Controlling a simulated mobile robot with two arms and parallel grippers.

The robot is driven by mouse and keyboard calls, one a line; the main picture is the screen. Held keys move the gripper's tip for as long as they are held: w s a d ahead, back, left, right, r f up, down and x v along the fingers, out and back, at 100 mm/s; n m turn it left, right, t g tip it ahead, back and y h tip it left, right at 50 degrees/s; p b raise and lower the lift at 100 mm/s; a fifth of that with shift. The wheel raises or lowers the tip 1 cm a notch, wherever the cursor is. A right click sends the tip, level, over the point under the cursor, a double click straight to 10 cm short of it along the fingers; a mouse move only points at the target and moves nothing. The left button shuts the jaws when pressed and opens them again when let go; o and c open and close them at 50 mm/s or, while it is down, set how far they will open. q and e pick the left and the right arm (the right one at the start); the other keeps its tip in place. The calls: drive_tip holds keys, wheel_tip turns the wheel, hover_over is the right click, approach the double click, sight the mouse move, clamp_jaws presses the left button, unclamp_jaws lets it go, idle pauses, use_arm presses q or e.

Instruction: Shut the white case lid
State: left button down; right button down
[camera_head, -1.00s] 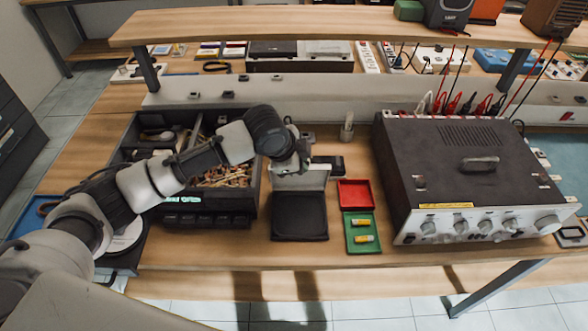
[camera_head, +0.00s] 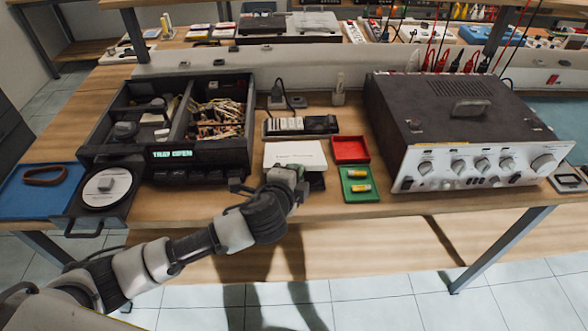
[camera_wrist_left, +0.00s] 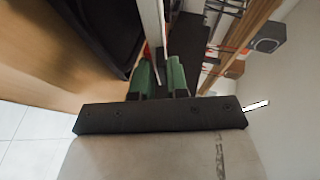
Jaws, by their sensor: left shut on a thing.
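The white case lid (camera_head: 295,155) is swung forward over its dark case base (camera_head: 317,183), and its white top faces up in the head view. A dark strip of the base shows at the front right, partly hidden by my gripper. My left gripper (camera_head: 287,173) holds the lid's front edge. In the left wrist view, the green fingertips (camera_wrist_left: 162,78) are on either side of the thin white lid edge (camera_wrist_left: 153,28). The dark base also shows there (camera_wrist_left: 100,35), apart from the lid. My right gripper is not in view.
A red tray (camera_head: 350,149) and a green tray (camera_head: 347,194) with yellow batteries stand close to the case's right. A large amplifier (camera_head: 455,120) is further right. A battery holder (camera_head: 320,125) lies behind.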

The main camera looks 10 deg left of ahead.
use_arm(q)
drive_tip(key=shift+s+f+t+b, duration=0.25)
drive_tip(key=shift+f+t+b, duration=0.35)
drive_tip(key=shift+f, duration=0.45)
drive_tip(key=shift+s+d+f+b, duration=0.1)
drive_tip(key=shift+s+f+b, duration=0.15)
drive_tip(key=shift+f+b, duration=0.45)
drive_tip(key=c, duration=1.2)
unclamp_jaws()
drive_tip(key=shift+c, duration=0.2)
drive_tip(key=shift+s, duration=0.1)
drive_tip(key=v, duration=1)
drive_tip(key=shift+s+r, duration=0.2)
drive_tip(key=shift+s, duration=0.05)
